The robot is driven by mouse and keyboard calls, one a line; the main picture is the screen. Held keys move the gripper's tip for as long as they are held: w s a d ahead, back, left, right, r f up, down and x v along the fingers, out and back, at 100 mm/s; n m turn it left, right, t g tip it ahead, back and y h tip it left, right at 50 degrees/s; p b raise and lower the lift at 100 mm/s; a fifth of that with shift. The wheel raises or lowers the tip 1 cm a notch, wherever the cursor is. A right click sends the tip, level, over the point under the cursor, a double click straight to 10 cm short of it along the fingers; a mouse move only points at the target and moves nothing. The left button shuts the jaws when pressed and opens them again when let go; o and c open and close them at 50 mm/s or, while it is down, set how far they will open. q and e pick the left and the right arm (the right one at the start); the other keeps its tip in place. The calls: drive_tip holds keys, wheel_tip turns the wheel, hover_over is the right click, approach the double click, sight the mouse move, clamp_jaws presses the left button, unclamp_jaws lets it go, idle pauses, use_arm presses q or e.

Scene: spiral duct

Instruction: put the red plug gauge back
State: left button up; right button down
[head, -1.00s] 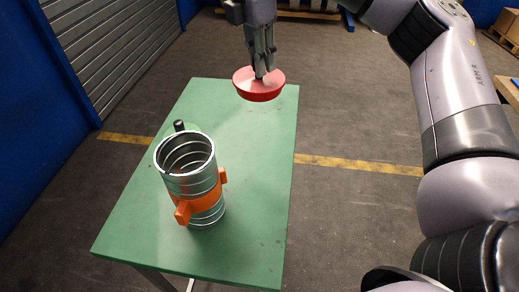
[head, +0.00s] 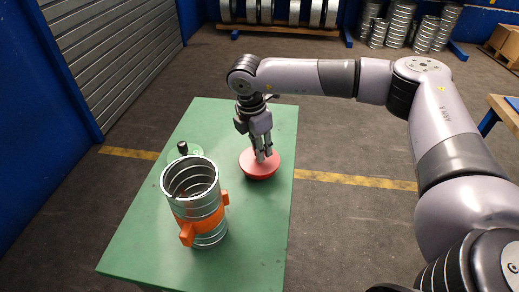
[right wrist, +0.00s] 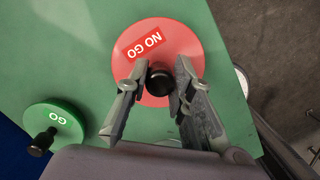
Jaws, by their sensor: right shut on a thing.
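The red plug gauge (head: 260,166) is a red disc with a black knob, near the right side of the green table, and looks down at or close to its top. In the right wrist view the gauge (right wrist: 180,45) bears a "NO GO" label. My right gripper (head: 263,156) is above the disc with its fingers shut on the black knob (right wrist: 160,80). A green plug gauge (right wrist: 55,122) marked "GO" lies apart from it; in the head view its black knob (head: 183,147) shows behind the duct. My left gripper is out of view.
A spiral metal duct (head: 190,182) stands upright in an orange holder (head: 205,222) on the green table (head: 155,245), left of the red gauge. The table's front right is clear. Duct pieces (head: 400,22) stand far back.

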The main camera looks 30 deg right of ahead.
drive_tip(key=shift+f, duration=0.9)
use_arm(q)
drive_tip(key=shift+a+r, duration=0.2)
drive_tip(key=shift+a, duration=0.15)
use_arm(e)
drive_tip(key=shift+f, duration=0.2)
drive_tip(key=c, duration=1.4)
unclamp_jaws()
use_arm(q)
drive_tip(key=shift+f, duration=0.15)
use_arm(e)
drive_tip(key=shift+r, duration=0.1)
